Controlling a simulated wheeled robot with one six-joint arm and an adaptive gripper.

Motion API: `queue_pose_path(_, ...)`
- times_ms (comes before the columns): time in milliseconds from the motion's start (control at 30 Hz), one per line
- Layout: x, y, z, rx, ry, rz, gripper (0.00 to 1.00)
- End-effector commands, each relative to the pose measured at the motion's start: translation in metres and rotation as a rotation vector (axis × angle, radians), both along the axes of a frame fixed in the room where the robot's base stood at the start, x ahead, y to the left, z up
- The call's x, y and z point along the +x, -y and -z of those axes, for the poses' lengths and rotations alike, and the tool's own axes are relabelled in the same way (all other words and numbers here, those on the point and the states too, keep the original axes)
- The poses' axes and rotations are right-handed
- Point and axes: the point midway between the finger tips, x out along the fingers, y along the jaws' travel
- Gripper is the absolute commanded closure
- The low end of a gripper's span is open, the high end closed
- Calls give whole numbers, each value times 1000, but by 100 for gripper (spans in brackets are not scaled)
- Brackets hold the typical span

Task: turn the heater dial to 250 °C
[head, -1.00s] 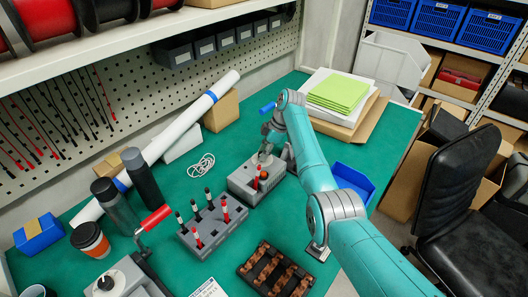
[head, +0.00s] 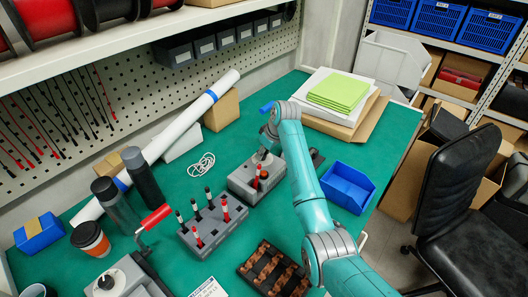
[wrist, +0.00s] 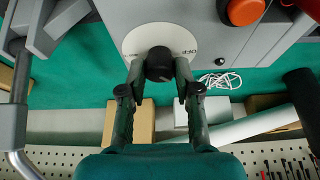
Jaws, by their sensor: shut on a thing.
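The heater (head: 240,186) is a grey box on the green bench in the head view, with orange-red and dark cylindrical pieces on its top. In the wrist view its grey face (wrist: 215,30) carries a round white dial plate (wrist: 137,40) with "OFF" lettering upside down at the right of the knob. The black dial knob (wrist: 159,58) stands at the plate's centre. My gripper (wrist: 159,72) has one finger on each side of the knob and is shut on it. My gripper (head: 264,154) also shows over the heater's far end in the head view. The pointer and the 250 mark cannot be made out.
A grey rack (head: 212,238) with red and black-handled tools stands in front of the heater. A blue bin (head: 347,187) is at its right, beyond my arm. A white cable coil (head: 201,165) lies at the left. A busbar tray (head: 274,270) sits near the front.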

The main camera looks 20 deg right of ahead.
Motion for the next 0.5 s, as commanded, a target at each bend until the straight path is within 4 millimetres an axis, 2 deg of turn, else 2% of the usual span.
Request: queue_pose_path(500,-1,-3,0,-2,0,464,100)
